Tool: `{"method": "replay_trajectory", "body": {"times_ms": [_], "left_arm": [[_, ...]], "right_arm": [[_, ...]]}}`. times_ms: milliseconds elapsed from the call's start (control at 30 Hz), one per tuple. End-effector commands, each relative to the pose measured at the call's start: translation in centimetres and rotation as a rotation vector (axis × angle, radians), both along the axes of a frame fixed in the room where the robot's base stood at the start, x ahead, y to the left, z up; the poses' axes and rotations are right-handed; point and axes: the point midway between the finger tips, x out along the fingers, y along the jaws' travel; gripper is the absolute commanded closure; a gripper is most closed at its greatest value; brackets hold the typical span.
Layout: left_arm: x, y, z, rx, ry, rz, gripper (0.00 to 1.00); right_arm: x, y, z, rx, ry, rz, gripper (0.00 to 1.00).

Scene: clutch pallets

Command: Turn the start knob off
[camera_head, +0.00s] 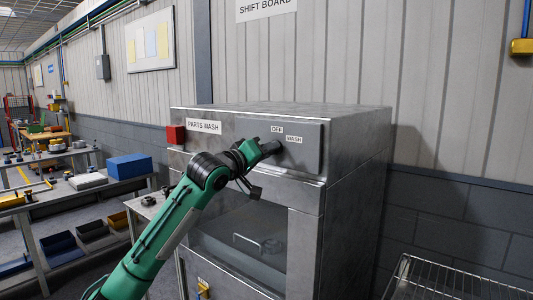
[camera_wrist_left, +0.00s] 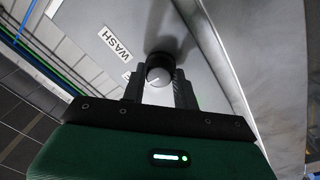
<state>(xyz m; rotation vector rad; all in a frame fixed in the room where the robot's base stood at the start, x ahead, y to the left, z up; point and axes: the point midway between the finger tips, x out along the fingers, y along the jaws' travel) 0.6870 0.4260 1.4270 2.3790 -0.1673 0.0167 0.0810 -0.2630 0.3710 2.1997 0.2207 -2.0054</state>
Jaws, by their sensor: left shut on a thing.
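The start knob (camera_wrist_left: 159,73) is a round dark knob with a lighter face, on the front panel of the grey metal parts washer (camera_head: 345,150). In the wrist view a WASH label (camera_wrist_left: 115,42) lies left of it. In the head view the OFF label (camera_head: 277,129) is above the WASH label (camera_head: 294,140). My left gripper (camera_head: 272,148) reaches the panel just below these labels and mostly hides the knob there. In the wrist view its fingers (camera_wrist_left: 159,88) are shut on the knob, one on each side. I cannot tell which label the knob points to. My right gripper is not in view.
A red box-like part (camera_head: 176,134) sits at the washer's upper left. Below the panel is a window door with a handle (camera_head: 262,244). A wire rack (camera_head: 450,282) stands at lower right. Benches with a blue box (camera_head: 130,166) are at left.

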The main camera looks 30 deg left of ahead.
Motion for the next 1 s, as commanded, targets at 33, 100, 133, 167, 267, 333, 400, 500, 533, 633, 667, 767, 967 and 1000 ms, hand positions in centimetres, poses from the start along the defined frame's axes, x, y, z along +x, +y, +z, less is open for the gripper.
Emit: {"method": "replay_trajectory", "body": {"times_ms": [33,100,133,167,267,333,400,500,533,633,667,767,967,1000], "left_arm": [[-0.02,0.07,0.11,-0.013,-0.002,0.001,0.93],[-0.03,0.09,0.12,-0.028,0.000,0.002,0.93],[-0.03,0.09,0.12,-0.032,-0.001,0.002,0.93],[-0.03,0.09,0.11,-0.036,0.001,0.003,0.93],[-0.02,0.07,0.11,-0.044,0.001,0.002,0.93],[-0.03,0.08,0.12,-0.046,0.002,0.002,0.93],[-0.03,0.07,0.13,-0.046,0.001,0.001,0.93],[-0.03,0.08,0.13,-0.046,0.001,0.001,0.93],[-0.03,0.07,0.14,-0.046,0.001,0.001,0.93],[-0.03,0.07,0.14,-0.046,0.001,0.001,0.68],[-0.03,0.07,0.14,-0.046,0.001,0.001,0.62],[-0.03,0.06,0.13,-0.045,0.001,0.001,0.49],[-0.02,0.02,0.08,-0.045,0.002,0.001,0.49],[-0.05,0.03,0.05,-0.045,0.002,0.001,0.49]], "right_arm": [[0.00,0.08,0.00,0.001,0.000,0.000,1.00],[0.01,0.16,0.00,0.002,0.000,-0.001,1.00],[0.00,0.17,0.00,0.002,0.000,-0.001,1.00],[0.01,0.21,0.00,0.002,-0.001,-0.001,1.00],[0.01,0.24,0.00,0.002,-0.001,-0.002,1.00],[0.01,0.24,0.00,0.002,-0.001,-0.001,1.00],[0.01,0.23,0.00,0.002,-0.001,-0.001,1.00],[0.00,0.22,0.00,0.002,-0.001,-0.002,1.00],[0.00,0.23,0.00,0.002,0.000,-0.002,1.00],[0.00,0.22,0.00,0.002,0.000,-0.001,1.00],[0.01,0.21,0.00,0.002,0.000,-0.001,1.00],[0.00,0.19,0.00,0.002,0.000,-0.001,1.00],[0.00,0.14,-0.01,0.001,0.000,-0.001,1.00],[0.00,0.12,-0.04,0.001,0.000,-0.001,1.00]]}}
